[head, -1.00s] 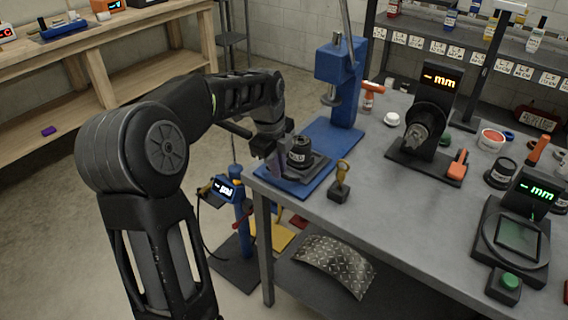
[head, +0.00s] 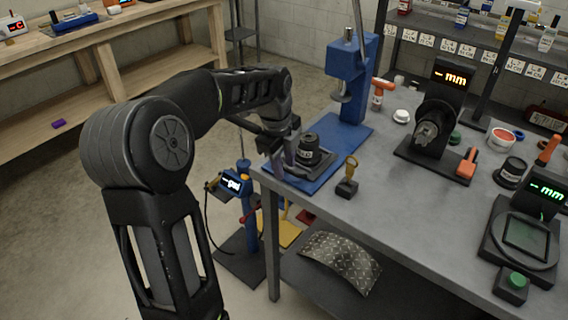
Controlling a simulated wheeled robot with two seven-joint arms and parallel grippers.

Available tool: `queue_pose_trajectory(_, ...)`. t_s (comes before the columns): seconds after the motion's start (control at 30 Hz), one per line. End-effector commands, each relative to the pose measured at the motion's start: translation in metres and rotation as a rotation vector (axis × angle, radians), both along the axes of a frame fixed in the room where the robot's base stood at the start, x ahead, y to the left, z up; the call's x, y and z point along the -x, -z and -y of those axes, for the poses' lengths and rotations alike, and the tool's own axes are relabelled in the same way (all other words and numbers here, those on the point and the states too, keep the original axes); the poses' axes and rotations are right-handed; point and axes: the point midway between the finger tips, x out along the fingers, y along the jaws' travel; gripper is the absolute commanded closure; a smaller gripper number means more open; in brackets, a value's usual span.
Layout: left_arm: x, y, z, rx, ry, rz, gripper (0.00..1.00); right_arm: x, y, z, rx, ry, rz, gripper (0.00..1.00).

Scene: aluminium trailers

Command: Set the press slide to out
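The blue press (head: 348,80) stands at the table's far left part, its blue base (head: 345,132) reaching toward the left corner. The dark grey slide (head: 322,166) lies at the near end of this base, out from under the ram. A black labelled cylinder (head: 309,152) stands upright on it. My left gripper (head: 283,160) is low at the left side of the slide, close to it. Whether it touches the slide, and whether its fingers are apart, is hard to tell. My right gripper is not in view.
A brass-handled black block (head: 348,178) stands on the table (head: 400,205) right of the slide. A gauge with a display (head: 435,120) is farther right. A blue stand with a display (head: 237,183) is on the floor by the table's left edge.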

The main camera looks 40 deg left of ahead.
Motion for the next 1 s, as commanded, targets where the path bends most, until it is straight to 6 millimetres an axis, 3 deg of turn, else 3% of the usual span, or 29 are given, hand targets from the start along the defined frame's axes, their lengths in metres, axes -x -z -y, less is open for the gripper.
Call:
queue_pose_trajectory(0.17,0.001,-0.010,0.000,-0.001,0.000,0.004,0.68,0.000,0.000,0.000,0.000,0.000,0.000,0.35)
queue_pose_trajectory(0.6,0.013,-0.072,0.000,-0.001,0.000,0.002,0.68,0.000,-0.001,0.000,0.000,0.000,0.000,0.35)
queue_pose_trajectory(1.0,0.014,-0.077,0.000,0.000,0.000,-0.001,0.68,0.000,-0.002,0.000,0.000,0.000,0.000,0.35)
